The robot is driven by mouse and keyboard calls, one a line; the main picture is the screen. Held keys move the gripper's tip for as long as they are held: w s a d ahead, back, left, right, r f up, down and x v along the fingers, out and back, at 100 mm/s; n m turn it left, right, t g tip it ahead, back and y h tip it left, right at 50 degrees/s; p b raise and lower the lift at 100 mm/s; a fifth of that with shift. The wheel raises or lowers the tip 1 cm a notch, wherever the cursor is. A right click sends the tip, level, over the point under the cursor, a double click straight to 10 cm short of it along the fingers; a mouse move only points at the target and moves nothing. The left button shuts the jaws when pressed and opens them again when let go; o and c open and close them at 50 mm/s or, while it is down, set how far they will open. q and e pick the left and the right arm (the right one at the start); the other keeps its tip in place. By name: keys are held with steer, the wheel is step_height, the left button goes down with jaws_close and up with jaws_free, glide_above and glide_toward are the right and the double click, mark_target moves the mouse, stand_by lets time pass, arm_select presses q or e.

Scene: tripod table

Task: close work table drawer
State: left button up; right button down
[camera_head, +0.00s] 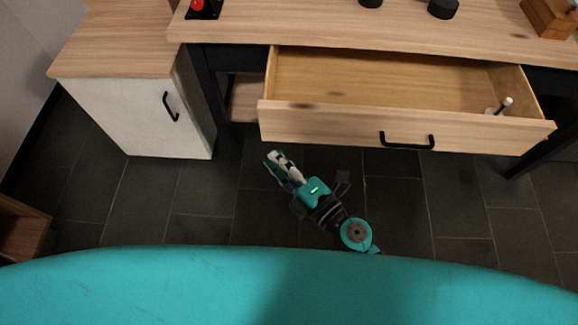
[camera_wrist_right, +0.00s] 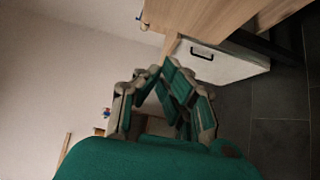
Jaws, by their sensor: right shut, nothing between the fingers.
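The work table (camera_head: 330,27) has a wooden drawer (camera_head: 330,122) pulled well out toward me. The drawer has a black bar handle (camera_head: 407,140) on its front. A small white object (camera_head: 499,107) lies inside at the right end. My right gripper (camera_head: 272,160) is shut and empty, low in front of the drawer's left part and apart from it. In the right wrist view the gripper fingers (camera_wrist_right: 160,75) come together with nothing between them. My left gripper is not in view.
A white cabinet (camera_head: 140,115) with a wooden top and black handle stands left of the table; it also shows in the right wrist view (camera_wrist_right: 225,62). A wooden box (camera_head: 550,15) and black round items (camera_head: 443,8) sit on the table. Dark tiled floor (camera_head: 400,195) is clear before the drawer.

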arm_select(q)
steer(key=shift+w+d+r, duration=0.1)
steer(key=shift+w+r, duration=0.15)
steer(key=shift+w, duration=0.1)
arm_select(e)
steer(key=w+a, duration=0.1)
steer(key=w, duration=0.1)
steer(key=w+a, duration=0.1)
steer(key=w, duration=0.2)
steer(key=w+a, duration=0.1)
steer(key=w, duration=0.1)
steer(key=shift+w, duration=0.15)
steer(key=shift+w, duration=0.1)
